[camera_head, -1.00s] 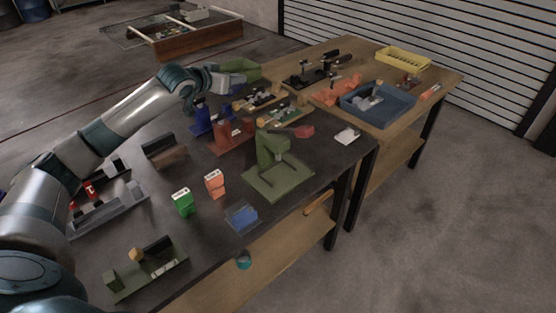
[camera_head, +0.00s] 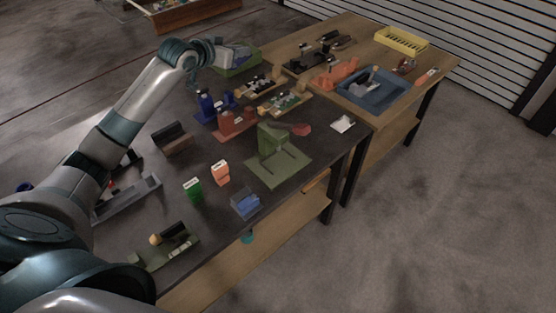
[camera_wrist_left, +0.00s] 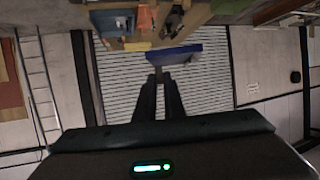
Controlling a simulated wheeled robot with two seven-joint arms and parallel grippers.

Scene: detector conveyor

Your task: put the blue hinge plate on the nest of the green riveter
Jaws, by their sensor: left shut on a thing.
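The blue hinge plate (camera_wrist_left: 172,55) shows in the left wrist view as a flat blue piece at the tips of my left gripper (camera_wrist_left: 160,78), whose fingers are shut on it. In the head view my left gripper (camera_head: 238,54) is over the green bin (camera_head: 240,69) at the back of the dark table; I cannot make out the plate there. The green riveter (camera_head: 270,140) stands on its green base near the right edge of the dark table, well apart from the gripper. Its nest is too small to tell clearly. My right gripper is not in view.
Blue and red fixtures (camera_head: 234,121) stand between the bin and the riveter. Green (camera_head: 193,189) and orange (camera_head: 221,173) boxes and a blue tray (camera_head: 246,204) are nearer the front. A wooden table behind holds a blue bin (camera_head: 374,91) and a yellow basket (camera_head: 402,40).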

